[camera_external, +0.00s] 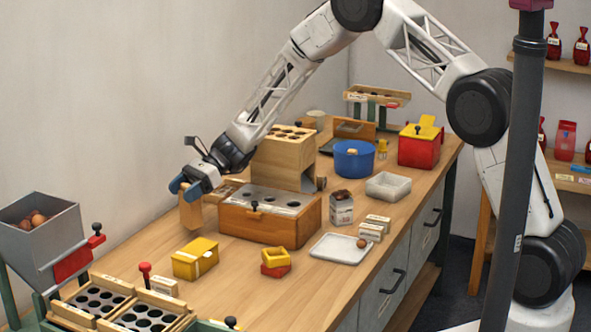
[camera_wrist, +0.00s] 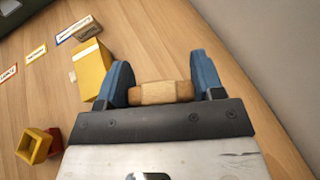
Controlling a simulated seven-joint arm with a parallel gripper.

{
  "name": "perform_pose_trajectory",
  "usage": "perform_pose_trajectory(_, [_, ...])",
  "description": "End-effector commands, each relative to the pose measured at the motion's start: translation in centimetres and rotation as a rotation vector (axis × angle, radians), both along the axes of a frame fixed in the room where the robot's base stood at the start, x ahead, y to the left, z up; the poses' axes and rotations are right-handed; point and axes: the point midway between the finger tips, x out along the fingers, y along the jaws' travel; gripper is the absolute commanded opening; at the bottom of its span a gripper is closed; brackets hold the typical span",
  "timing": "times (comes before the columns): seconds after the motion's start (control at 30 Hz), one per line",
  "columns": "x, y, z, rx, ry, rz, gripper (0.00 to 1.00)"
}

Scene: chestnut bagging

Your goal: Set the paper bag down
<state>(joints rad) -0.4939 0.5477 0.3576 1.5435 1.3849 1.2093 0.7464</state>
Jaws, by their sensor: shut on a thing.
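The paper bag (camera_external: 190,214), a small light-brown upright block shape, is between the blue fingers of my gripper (camera_external: 187,189) near the table's wall side. In the wrist view the top of the bag (camera_wrist: 161,92) is pinched between the two blue fingertips (camera_wrist: 160,84). My gripper is shut on it from above. The bag's lower end is close to the tabletop; I cannot tell whether it touches. Its lower part is hidden in the wrist view.
A wooden box with a holed metal top (camera_external: 268,218) stands to the right of the bag. A yellow box (camera_external: 195,259) lies in front, also in the wrist view (camera_wrist: 91,72). A small yellow open box on red (camera_external: 276,261) and a white tray (camera_external: 340,249) lie further right.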

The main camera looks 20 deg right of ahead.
Motion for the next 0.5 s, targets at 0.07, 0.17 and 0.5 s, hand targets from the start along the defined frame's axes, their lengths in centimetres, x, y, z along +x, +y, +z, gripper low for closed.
perform_pose_trajectory(0.07, [0.0, 0.0, 0.1, 0.000, 0.000, 0.000, 0.20])
perform_pose_trajectory(0.17, [0.0, 0.0, 0.0, 0.000, 0.000, 0.000, 0.20])
perform_pose_trajectory(0.5, [0.0, 0.0, -2.3, -0.001, 0.003, -0.001, 0.20])
